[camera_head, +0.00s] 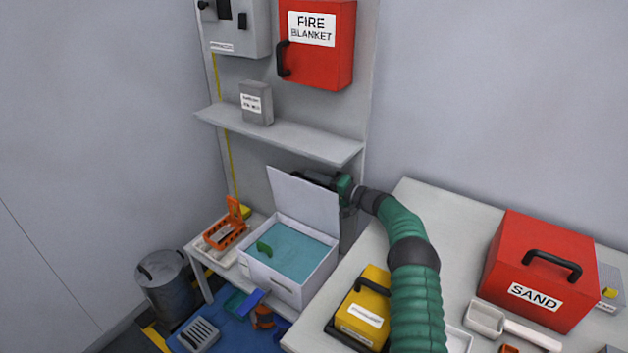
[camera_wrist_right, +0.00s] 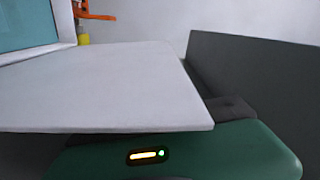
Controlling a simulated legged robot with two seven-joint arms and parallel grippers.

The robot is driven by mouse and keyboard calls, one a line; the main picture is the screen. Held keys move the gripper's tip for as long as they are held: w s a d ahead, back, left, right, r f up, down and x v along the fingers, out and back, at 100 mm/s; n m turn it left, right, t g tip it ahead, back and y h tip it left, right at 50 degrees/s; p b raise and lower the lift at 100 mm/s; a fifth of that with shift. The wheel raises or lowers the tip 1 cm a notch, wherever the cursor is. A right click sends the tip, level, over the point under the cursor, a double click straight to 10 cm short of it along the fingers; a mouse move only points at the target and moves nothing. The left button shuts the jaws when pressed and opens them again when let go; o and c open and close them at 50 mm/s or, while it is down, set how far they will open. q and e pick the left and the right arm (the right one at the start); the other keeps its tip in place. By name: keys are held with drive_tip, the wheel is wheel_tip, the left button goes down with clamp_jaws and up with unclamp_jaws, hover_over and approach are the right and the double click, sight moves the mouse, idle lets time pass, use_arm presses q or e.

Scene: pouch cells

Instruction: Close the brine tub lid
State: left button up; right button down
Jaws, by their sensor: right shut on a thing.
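The white brine tub (camera_head: 277,284) stands open on the low bench, with blue-green liquid (camera_head: 290,247) and a small green object (camera_head: 264,250) in it. Its white lid (camera_head: 303,205) stands raised, nearly upright, at the tub's back edge. My right gripper (camera_head: 317,180) is shut on the lid near its upper right edge, and its fingers are partly hidden behind the lid. In the right wrist view the lid (camera_wrist_right: 95,88) fills the middle, and the tub's rim and liquid (camera_wrist_right: 28,25) show at the upper left. My left gripper is not in view.
A shelf (camera_head: 280,136) with a grey box (camera_head: 256,102) hangs above the lid. An orange rack (camera_head: 225,230) stands left of the tub. The right table holds a yellow case (camera_head: 364,310) and a red sand box (camera_head: 538,270). A metal bin (camera_head: 164,283) stands at left.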

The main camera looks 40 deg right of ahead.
drive_tip(key=shift+s+a+f, duration=0.1)
drive_tip(key=shift+f, duration=0.3)
drive_tip(key=s+a+n+b, duration=0.2)
drive_tip(key=a+n+b, duration=0.2)
drive_tip(key=a, duration=0.3)
drive_tip(key=shift+f+b, duration=0.35)
drive_tip(key=shift+b, duration=0.05)
drive_tip(key=shift+d, duration=0.1)
drive_tip(key=c, duration=1.7)
unclamp_jaws()
drive_tip(key=shift+o, duration=1.2)
drive_tip(key=shift+d+f, duration=0.1)
drive_tip(key=shift+o, duration=0.3)
drive_tip(key=shift+d, duration=0.15)
